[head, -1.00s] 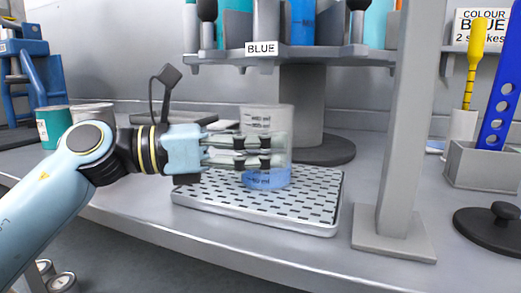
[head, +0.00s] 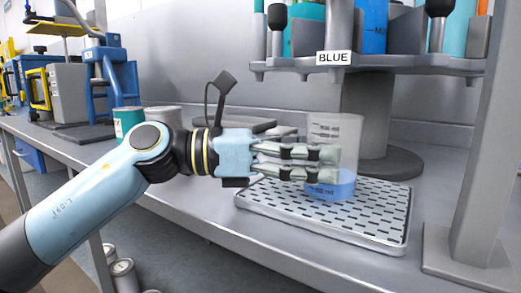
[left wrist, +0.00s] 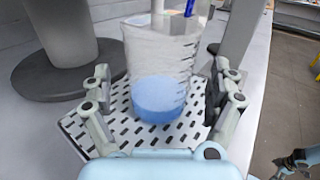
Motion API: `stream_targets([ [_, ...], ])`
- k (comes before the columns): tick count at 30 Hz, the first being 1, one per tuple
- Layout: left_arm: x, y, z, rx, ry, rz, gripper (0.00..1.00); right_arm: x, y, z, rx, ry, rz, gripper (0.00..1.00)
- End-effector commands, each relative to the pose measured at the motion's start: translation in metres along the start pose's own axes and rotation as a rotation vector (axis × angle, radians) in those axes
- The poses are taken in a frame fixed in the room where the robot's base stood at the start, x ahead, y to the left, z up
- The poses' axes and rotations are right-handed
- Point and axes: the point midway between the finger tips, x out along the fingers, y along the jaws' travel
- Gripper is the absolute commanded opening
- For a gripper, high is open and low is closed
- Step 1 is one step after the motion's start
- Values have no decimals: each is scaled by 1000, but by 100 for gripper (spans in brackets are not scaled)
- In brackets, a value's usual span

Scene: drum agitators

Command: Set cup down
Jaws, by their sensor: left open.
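A clear graduated cup (head: 335,140) with blue liquid in the bottom stands upright on the slotted drip tray (head: 378,235). My left gripper (head: 325,163) is open, with its fingers at the cup's near side in the head view. In the left wrist view the cup (left wrist: 160,65) stands between the two spread fingers of the left gripper (left wrist: 165,105), with tray slots showing around its base. Whether a finger touches the cup wall is hard to tell.
A round rack labelled BLUE (head: 334,57) overhangs behind the tray on a grey column (head: 367,110). A grey upright post (head: 483,170) stands to the right of the tray. Teal and grey cans (head: 163,117) stand behind my left arm. The bench's front edge is close.

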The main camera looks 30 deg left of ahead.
Motion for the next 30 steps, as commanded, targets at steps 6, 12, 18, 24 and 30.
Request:
stream_targets([
  [6, -34, -1, -2, 2, 9, -3, 92, 2, 0, 0, 0, -1, 1, 100],
  [12, -57, -2, 1, 1, 5, -9, 92, -6, 1, -6, 0, 11, 1, 100],
  [18, -78, -1, 4, -6, 9, -3, 92, -22, 2, -6, 1, 14, 1, 100],
  [24, -94, -1, 3, -4, 6, -2, 92, -38, 3, -12, 2, 24, 0, 100],
  [30, -100, 0, 1, 0, 3, 0, 92, -41, 1, -14, 3, 27, -2, 100],
])
